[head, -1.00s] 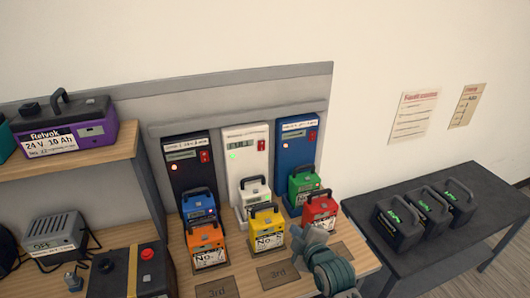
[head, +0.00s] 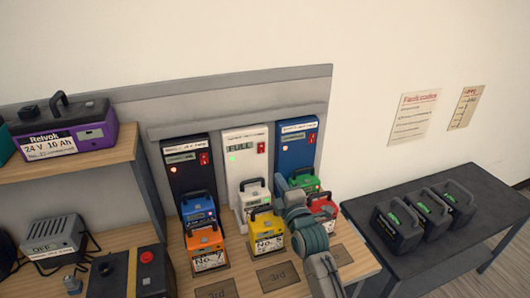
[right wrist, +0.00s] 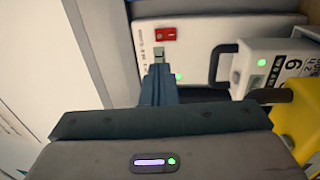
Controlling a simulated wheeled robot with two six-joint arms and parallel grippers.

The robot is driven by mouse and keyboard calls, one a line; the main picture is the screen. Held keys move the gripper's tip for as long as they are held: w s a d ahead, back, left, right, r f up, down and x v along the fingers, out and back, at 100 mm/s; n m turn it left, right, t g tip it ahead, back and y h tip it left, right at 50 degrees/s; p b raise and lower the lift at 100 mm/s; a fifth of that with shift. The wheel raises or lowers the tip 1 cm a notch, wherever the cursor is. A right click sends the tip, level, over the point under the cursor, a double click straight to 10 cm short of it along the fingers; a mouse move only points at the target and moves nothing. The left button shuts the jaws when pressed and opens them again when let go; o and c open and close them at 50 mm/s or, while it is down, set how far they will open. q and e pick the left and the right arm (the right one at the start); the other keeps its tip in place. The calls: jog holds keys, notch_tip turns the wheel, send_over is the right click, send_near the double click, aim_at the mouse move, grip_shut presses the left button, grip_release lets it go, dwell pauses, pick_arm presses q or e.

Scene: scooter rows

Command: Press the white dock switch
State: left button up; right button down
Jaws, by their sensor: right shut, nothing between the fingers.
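The white dock (head: 235,170) stands upright between a black dock (head: 176,172) and a blue dock (head: 295,158). Its red switch (head: 261,147) is at its upper right, with a small display and a green light to the left. In the right wrist view the white dock (right wrist: 200,45) fills the upper part, with the red switch (right wrist: 166,34) just beyond my fingertips. My right gripper (head: 282,182) is shut and empty, below and right of the switch; in the wrist view my fingertips (right wrist: 158,52) appear apart from it. My left gripper is out of view.
A white battery (head: 252,190) sits at the white dock, with a yellow one (head: 266,238) in front. A green battery (head: 305,181) and a red one (head: 325,208) stand near my right arm. A dark table (head: 420,185) with black batteries is at right.

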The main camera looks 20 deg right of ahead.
jog(key=p, duration=0.5)
send_near(262, 145)
jog(key=w, duration=0.5)
jog(key=shift+w+a+r, duration=0.1)
jog(key=shift+w+r, duration=0.05)
jog(key=shift+r, duration=0.05)
jog(key=shift+w, duration=0.75)
jog(key=shift+w+r+b, duration=0.1)
jog(key=shift+w+b, duration=0.05)
jog(key=shift+b, duration=0.2)
